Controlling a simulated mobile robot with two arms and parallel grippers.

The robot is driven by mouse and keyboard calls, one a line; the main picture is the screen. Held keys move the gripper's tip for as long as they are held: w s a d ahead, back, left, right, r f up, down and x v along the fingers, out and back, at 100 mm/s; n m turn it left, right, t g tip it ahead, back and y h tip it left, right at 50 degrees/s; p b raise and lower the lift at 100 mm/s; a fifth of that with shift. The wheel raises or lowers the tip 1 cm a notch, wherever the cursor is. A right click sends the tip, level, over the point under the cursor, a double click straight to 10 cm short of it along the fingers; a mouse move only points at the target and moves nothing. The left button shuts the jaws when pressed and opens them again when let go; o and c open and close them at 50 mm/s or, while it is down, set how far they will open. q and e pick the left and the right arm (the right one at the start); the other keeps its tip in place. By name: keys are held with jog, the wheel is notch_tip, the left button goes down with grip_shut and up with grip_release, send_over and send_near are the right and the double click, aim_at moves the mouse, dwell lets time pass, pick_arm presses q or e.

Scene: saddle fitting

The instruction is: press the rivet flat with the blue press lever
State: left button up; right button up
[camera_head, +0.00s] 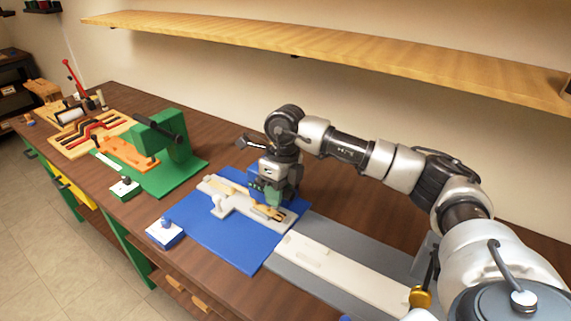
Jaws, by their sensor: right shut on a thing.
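My right gripper (267,192) points down over a pale fixture (228,205) on the blue mat (215,234). It is shut on a dark blue-green part, which its own fingers and body partly hide. Whether this part is the blue press lever cannot be told. A tan piece with dark marks (274,212) lies on the fixture just under and beside the gripper. No rivet can be made out at this size. My left gripper is out of view.
A green press (177,152) with a black lever stands on a green mat to the left. A white-blue box with a knob (165,233) sits at the blue mat's left. A long pale bar (335,265) lies on a grey plate at right. A wooden shelf (330,45) hangs above.

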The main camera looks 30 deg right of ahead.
jog(key=shift+p+v, duration=0.35)
jog(key=shift+v, duration=0.7)
jog(key=shift+w+d+r+p, duration=0.15)
jog(key=shift+r, duration=0.25)
jog(key=shift+w+d+r+p, duration=0.1)
jog(key=shift+d+r+p, duration=0.05)
jog(key=shift+r, duration=0.2)
jog(key=shift+w+d+r, duration=0.15)
jog(key=shift+d+r, duration=0.2)
jog(key=shift+d, duration=0.15)
jog(key=shift+w+d+r, duration=0.15)
jog(key=shift+d+r, duration=0.2)
jog(key=shift+d, duration=0.15)
jog(key=shift+f, duration=0.1)
jog(key=o, duration=0.7)
jog(key=shift+s+d, duration=0.15)
jog(key=shift+d, duration=0.1)
jog(key=shift+o, duration=0.2)
